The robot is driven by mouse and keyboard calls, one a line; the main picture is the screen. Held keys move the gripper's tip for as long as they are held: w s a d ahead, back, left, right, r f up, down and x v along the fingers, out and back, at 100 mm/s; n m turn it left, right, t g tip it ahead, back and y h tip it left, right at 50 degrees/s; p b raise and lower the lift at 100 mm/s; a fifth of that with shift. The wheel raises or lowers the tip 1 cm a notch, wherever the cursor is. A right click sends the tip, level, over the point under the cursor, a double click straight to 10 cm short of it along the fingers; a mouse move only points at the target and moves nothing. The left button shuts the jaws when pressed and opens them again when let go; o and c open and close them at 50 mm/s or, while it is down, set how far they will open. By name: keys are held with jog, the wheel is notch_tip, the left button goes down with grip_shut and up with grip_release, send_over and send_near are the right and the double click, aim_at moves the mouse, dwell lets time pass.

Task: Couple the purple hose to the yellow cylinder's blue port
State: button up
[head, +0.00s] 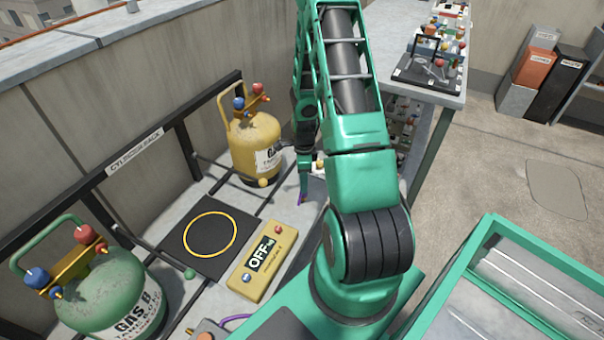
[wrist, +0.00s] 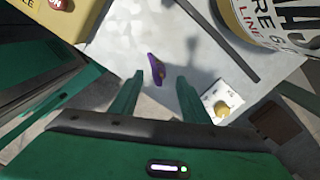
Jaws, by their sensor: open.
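The yellow cylinder (head: 254,140) stands upright by the rack, with a blue port (head: 238,103) and a red one on its top fitting. Its labelled side shows in the wrist view (wrist: 250,12). My gripper (wrist: 160,78) is open and empty, pointing down right of the cylinder; the arm partly hides it in the head view (head: 304,175). A small purple piece (wrist: 155,68) with a brass-coloured part lies beyond the fingertips, apparently the purple hose's end; it shows below my gripper (head: 301,197). A purple hose stretch (head: 235,318) also shows at the bottom, its middle hidden.
A green cylinder (head: 115,295) with red and blue ports stands at lower left. A yellow box marked OFF (head: 263,260) and a black pad with a yellow ring (head: 182,232) lie between the cylinders. A white plate with a brass knob (wrist: 222,107) is right of my fingers.

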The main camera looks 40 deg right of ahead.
jog(key=shift+f, duration=3.2)
grip_shut()
